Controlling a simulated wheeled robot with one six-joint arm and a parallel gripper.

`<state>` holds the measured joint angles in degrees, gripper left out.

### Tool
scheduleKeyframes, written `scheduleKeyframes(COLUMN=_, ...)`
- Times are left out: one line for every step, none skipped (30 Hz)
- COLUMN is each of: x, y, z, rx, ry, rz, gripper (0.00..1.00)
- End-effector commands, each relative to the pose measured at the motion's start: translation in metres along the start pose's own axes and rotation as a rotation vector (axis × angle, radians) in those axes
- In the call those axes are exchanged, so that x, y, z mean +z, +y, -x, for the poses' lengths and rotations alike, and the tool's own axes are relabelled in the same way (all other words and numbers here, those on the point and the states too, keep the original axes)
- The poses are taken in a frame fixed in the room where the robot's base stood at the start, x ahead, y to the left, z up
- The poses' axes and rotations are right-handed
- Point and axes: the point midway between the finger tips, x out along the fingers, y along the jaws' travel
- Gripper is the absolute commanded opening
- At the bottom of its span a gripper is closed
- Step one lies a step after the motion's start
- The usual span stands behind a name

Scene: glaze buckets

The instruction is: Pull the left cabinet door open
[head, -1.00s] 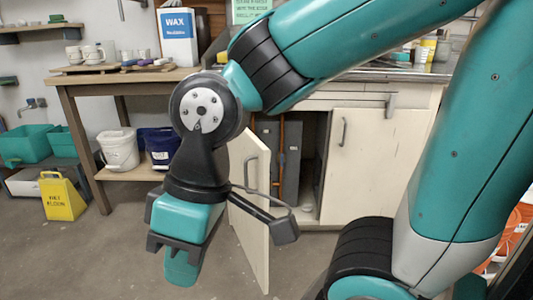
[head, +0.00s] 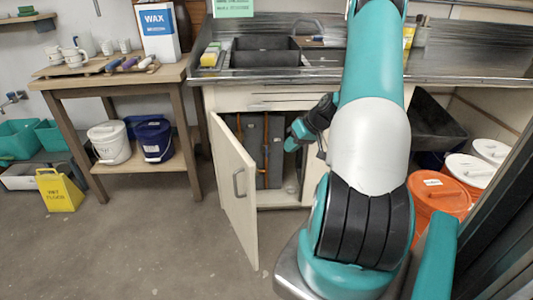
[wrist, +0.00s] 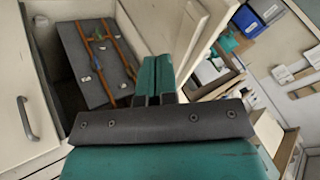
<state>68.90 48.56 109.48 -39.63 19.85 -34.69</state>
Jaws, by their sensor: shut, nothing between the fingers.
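The left cabinet door (head: 232,185) is a cream panel with a grey bar handle (head: 239,182). It stands swung well out from the cabinet under the sink, with the opening (head: 275,185) exposed. My gripper (head: 291,144) is in front of the opening, to the right of the door and apart from its handle. In the wrist view my gripper (wrist: 155,75) has its teal fingers together with nothing between them. That view shows the cabinet inside with orange pipes (wrist: 95,50) and a grey panel. The cream panel (wrist: 160,25) beyond my fingers seems to be the left door.
The right door's handle (wrist: 27,118) shows in the wrist view; my arm hides that door in the head view. Orange buckets (head: 437,195) stand right. The floor before the door is clear.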

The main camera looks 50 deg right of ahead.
Motion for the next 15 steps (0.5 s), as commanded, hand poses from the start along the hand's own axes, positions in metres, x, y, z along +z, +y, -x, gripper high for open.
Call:
scheduleKeyframes(x=0.001, y=0.002, z=-0.003, rx=0.0, ry=0.002, rz=-0.004, gripper=0.0)
scheduleKeyframes(x=0.002, y=0.003, z=-0.005, rx=0.0, ry=0.003, rz=-0.004, gripper=0.0)
scheduleKeyframes(x=0.002, y=0.003, z=-0.011, rx=-0.001, ry=0.002, rz=-0.004, gripper=0.0)
scheduleKeyframes(x=0.002, y=0.003, z=-0.015, rx=-0.002, ry=0.001, rz=-0.004, gripper=0.0)
scheduleKeyframes(x=0.002, y=0.002, z=-0.02, rx=-0.002, ry=0.0, rz=-0.003, gripper=0.0)
scheduleKeyframes(x=0.002, y=0.002, z=-0.028, rx=-0.001, ry=0.0, rz=-0.003, gripper=0.0)
scheduleKeyframes(x=0.002, y=0.002, z=-0.034, rx=-0.002, ry=-0.001, rz=-0.003, gripper=0.0)
scheduleKeyframes(x=0.002, y=0.002, z=-0.04, rx=-0.001, ry=-0.001, rz=-0.003, gripper=0.0)
scheduleKeyframes(x=0.003, y=0.002, z=-0.049, rx=-0.003, ry=-0.002, rz=-0.004, gripper=0.0)
scheduleKeyframes(x=0.002, y=0.002, z=-0.056, rx=-0.002, ry=-0.002, rz=-0.004, gripper=0.0)
scheduleKeyframes(x=0.002, y=0.002, z=-0.062, rx=-0.002, ry=-0.002, rz=-0.004, gripper=0.0)
scheduleKeyframes(x=0.002, y=0.001, z=-0.071, rx=-0.002, ry=-0.002, rz=-0.003, gripper=0.0)
scheduleKeyframes(x=0.002, y=0.001, z=-0.078, rx=-0.002, ry=-0.001, rz=-0.003, gripper=0.0)
scheduleKeyframes(x=0.002, y=0.001, z=-0.084, rx=-0.003, ry=-0.002, rz=-0.003, gripper=0.0)
scheduleKeyframes(x=0.002, y=0.001, z=-0.092, rx=-0.002, ry=-0.001, rz=-0.002, gripper=0.0)
